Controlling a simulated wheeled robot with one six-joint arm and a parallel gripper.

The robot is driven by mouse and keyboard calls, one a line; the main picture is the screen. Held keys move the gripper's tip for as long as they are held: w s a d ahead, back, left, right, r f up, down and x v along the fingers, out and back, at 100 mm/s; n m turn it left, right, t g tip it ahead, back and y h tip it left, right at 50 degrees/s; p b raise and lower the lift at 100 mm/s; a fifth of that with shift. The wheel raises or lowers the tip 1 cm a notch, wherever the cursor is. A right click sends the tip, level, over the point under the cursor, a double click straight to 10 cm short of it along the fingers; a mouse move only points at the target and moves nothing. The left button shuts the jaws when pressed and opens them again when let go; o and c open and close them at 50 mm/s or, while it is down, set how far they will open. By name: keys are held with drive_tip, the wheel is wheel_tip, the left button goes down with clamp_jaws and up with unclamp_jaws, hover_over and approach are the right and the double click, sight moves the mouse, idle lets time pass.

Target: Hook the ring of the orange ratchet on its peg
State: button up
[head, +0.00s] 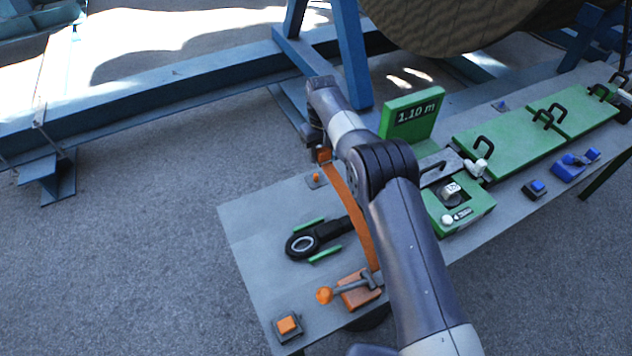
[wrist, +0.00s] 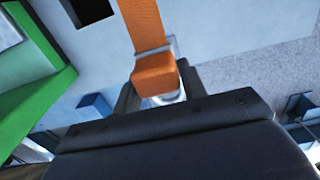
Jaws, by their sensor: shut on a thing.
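The orange ratchet (head: 358,291) sits at the table's near edge, with a grey lever ending in an orange knob. Its orange strap (head: 354,207) rises from it in a curve to my gripper (head: 318,150). My gripper is shut on the orange end block of the strap, which shows between the fingers in the wrist view (wrist: 155,80). A pale, shiny part of the ring (wrist: 171,98) shows just below the block; the rest is hidden. A small orange peg (head: 316,177) stands on a grey base on the table, just below my gripper and apart from it.
A black tool with a round eye (head: 302,244) lies between green guides in the strap's curve. An orange button (head: 288,325) is at the near left corner. A green box (head: 458,207) and the green 1.10 m sign (head: 412,115) stand right of my arm. A blue steel frame (head: 352,60) is behind.

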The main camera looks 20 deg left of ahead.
wheel_tip(320, 180, down, 6)
drive_tip(key=b, duration=0.3)
drive_tip(key=shift+b, duration=0.3)
idle(0.4)
drive_tip(key=shift+f+b, duration=0.8)
drive_tip(key=shift+f, duration=0.4)
idle(0.8)
drive_tip(key=shift+f+b, duration=2)
drive_tip(key=shift+f, duration=0.15)
idle(2.6)
